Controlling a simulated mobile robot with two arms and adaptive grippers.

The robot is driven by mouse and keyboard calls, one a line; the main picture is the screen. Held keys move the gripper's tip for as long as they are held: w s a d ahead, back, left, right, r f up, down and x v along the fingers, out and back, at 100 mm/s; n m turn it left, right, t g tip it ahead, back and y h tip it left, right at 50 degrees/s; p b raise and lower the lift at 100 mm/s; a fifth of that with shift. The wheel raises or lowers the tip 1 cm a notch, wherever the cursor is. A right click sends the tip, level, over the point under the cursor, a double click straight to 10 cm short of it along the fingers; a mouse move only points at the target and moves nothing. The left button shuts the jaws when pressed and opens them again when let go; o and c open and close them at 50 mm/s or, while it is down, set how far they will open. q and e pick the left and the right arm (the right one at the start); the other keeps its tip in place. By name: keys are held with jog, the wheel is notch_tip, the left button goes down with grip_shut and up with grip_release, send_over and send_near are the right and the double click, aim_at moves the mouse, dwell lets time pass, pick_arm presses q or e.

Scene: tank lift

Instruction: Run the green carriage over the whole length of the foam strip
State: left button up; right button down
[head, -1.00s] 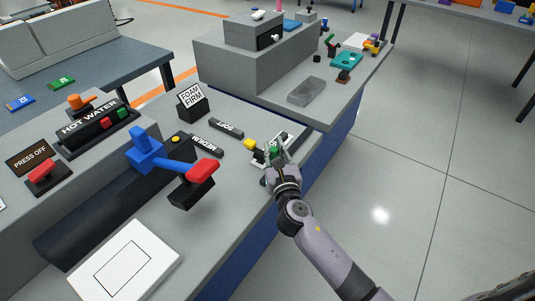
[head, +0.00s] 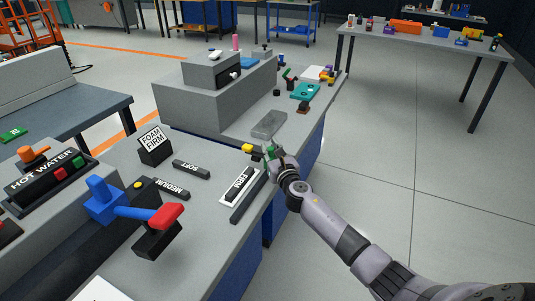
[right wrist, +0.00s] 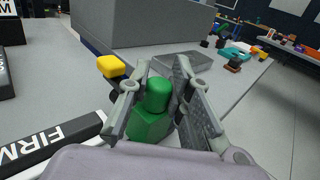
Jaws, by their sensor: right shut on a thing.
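My right gripper (head: 277,157) is shut on the green carriage (head: 269,151), close to the far end of the black strip marked FIRM (head: 241,184), which lies in a white frame. In the right wrist view, the green knob of the carriage (right wrist: 157,95) stands between the two fingers (right wrist: 157,100). The base of the carriage is partly hidden by the fingers and wrist. The FIRM strip also shows in the right wrist view (right wrist: 50,142), to the left of the gripper. My left gripper is not in view.
A dark bar (head: 246,201) lies beside the FIRM strip. A yellow block (head: 248,148) is just left of the gripper. Strips marked MEDIUM (head: 172,188) and SOFT (head: 192,169) lie further left. A grey slab (head: 269,124) lies beyond. A FOAM FIRM sign (head: 154,145) stands behind.

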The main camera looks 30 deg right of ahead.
jog(key=c, duration=1.4)
grip_release()
jog(key=shift+s, duration=0.1)
jog(key=s, duration=0.4)
jog(key=s+a, duration=0.1)
jog(key=s, duration=0.6)
jog(key=shift+s+a, duration=0.25)
jog(key=shift+s, duration=0.1)
